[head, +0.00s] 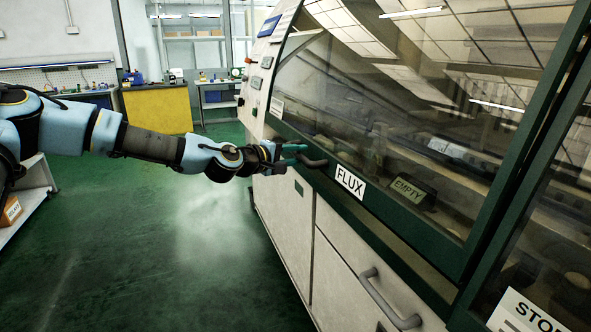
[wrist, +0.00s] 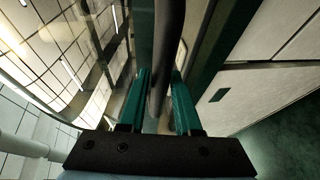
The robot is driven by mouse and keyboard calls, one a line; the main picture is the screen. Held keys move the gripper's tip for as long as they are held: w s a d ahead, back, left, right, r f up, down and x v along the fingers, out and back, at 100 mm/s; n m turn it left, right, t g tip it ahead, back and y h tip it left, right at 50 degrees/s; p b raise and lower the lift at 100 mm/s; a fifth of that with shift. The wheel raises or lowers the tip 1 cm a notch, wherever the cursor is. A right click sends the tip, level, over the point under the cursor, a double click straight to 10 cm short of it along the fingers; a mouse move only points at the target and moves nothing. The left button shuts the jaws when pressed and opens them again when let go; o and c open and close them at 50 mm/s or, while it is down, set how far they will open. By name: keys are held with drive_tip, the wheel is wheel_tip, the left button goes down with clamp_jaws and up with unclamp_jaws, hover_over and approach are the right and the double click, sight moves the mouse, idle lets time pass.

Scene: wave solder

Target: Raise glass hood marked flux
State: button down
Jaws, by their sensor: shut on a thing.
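The glass hood (head: 400,100) with a green frame slopes across the right of the head view, and it looks lowered. A white FLUX label (head: 350,182) is on its lower green rail. A grey bar handle (head: 313,161) sits on that rail to the left of the label. My gripper (head: 296,152) reaches in from the left and is shut on the handle. In the wrist view the handle (wrist: 167,60) runs between the two green fingers of my gripper (wrist: 165,90). Part of the handle is hidden by the fingers in the head view.
A second hood with a STOP sign (head: 522,312) is at the lower right. An EMPTY sign (head: 408,189) shows behind the glass. Below is a cabinet drawer with a grey handle (head: 388,298). The green floor (head: 190,240) to the left is clear. A yellow cabinet (head: 157,108) stands far back.

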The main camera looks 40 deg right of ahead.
drive_tip(key=s+d+r+p, duration=0.1)
drive_tip(key=r+p, duration=0.9)
drive_tip(key=r, duration=2.4)
drive_tip(key=shift+d, duration=1.05)
drive_tip(key=c, duration=0.6)
unclamp_jaws()
drive_tip(key=shift+s+f, duration=0.1)
drive_tip(key=a+r+b, duration=0.2)
drive_tip(key=a+b, duration=0.2)
drive_tip(key=a, duration=0.6)
drive_tip(key=shift+s+a, duration=0.15)
drive_tip(key=shift+a, duration=0.15)
